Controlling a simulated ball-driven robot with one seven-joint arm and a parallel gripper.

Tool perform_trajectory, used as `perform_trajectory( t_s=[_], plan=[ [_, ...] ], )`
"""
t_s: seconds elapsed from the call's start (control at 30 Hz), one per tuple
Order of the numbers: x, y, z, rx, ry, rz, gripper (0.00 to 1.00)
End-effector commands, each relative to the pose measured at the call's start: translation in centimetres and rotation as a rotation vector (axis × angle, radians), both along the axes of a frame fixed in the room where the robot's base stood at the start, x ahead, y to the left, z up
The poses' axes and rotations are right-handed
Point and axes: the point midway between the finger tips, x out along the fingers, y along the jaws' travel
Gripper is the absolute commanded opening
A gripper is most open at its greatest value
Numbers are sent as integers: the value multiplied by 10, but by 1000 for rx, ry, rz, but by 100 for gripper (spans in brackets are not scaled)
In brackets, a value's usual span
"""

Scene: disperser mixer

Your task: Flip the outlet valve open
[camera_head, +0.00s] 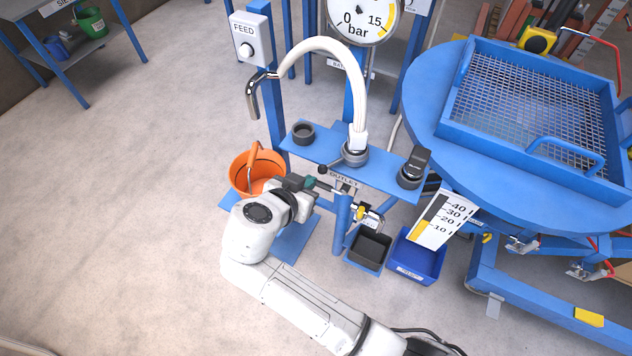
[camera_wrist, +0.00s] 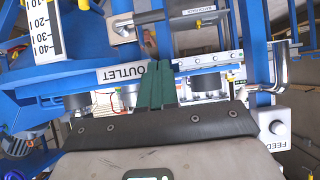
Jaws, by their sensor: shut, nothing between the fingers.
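The outlet valve (camera_head: 354,155) sits on the blue shelf of the stand, at the foot of the white hose. A short lever with a black ball knob (camera_head: 323,169) points left from it. The OUTLET label (camera_head: 345,182) is on the shelf's front edge and also shows in the wrist view (camera_wrist: 124,75). My gripper (camera_head: 316,184) has dark green fingers, closed together and empty, just below and left of the knob. In the wrist view the fingers (camera_wrist: 156,88) reach the shelf edge beside the label. The lever cannot be made out clearly there; I cannot tell if the fingers touch it.
A curved metal spout (camera_head: 252,97) hangs over an orange bucket (camera_head: 240,178) behind my arm. The FEED button box (camera_head: 251,38) stands at the back left. A black cup (camera_head: 303,133) and a black knob (camera_head: 411,172) flank the valve. A round blue table (camera_head: 425,95) is at the right.

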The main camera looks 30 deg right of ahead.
Motion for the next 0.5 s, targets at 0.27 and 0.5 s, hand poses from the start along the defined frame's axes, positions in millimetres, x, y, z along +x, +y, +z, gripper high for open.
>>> perform_trajectory(
  t_s=[0.27, 0.5],
  plan=[
    [22, -31, -33, -2, 4, -1, 0],
    [25, -35, -58, 0, 1, -1, 0]
  ],
)
